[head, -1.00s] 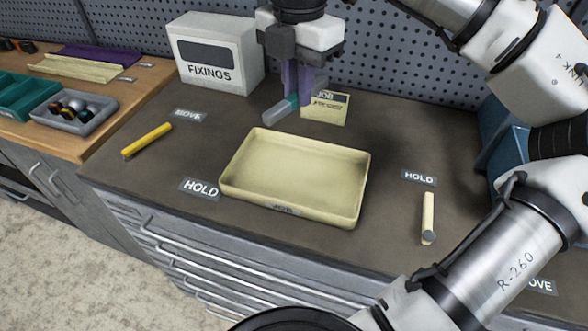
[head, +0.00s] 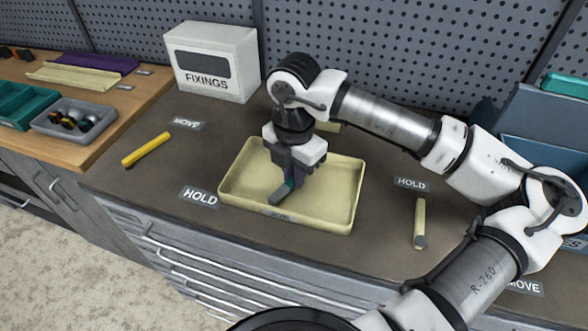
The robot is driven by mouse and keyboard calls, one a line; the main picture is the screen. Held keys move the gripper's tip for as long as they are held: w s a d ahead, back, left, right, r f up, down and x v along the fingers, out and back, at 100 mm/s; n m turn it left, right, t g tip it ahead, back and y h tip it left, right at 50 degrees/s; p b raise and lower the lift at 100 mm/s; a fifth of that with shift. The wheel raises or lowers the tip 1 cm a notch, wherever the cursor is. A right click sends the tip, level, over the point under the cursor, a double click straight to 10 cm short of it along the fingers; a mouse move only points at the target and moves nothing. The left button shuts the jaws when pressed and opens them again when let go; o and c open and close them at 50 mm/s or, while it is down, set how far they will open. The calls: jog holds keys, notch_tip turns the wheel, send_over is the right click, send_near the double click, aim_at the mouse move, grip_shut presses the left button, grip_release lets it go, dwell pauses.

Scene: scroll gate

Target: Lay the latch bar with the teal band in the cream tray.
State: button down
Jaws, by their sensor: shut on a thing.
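The latch bar with the teal band (head: 281,192) is a short grey bar, partly hidden by my gripper. My gripper (head: 293,184) points down, shut on the bar, inside the outline of the cream tray (head: 335,210). The bar is over the tray's left-middle part, low and close to its floor. I cannot tell whether the bar touches the floor. The tray is shallow, and I see nothing else in it.
A yellow bar (head: 146,150) lies left of the tray and a cream bar (head: 420,223) lies right of it. HOLD and MOVE labels mark the dark bench. A FIXINGS box (head: 212,62) stands behind, and blue bins (head: 545,135) stand at the right.

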jog(key=shift+f+b, duration=0.25)
jog(key=shift+b, duration=0.15)
jog(key=c, duration=1.4)
grip_release()
jog(key=shift+r, duration=0.1)
jog(key=shift+r+p, duration=0.1)
jog(key=shift+p, duration=0.2)
notch_tip(320, 180, up, 12)
jog(key=b, duration=0.1)
jog(key=shift+r, duration=0.1)
